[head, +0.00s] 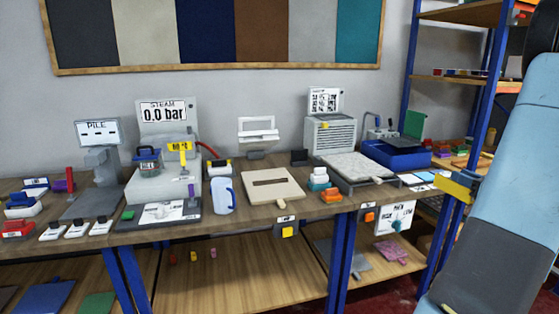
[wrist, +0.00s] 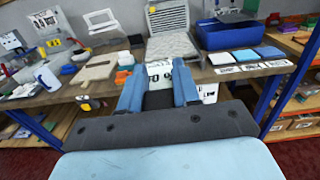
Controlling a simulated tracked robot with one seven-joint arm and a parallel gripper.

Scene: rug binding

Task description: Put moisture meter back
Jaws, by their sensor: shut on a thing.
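In the wrist view my gripper (wrist: 158,88) is shut, with a dark piece between its two blue fingers. A white patch with black marks (wrist: 158,70) shows at the fingertips. I take this held piece to be the moisture meter, but its shape is mostly hidden. The fingers point towards the table's front edge, below the grey slab (wrist: 173,46). In the head view my arm fills the right side and the fingers are not clear. A yellow piece (head: 453,188) shows at the arm's left edge; I cannot tell whether it belongs to the held thing.
The wooden table (head: 240,228) is crowded. It bears the steam gauge (head: 163,115), pile scale (head: 97,133), beige board (head: 258,188), blue tray (head: 397,157) and orange block (head: 331,195). Flat sample cards (wrist: 245,56) lie near the right edge. A blue-posted shelf (head: 480,85) stands right.

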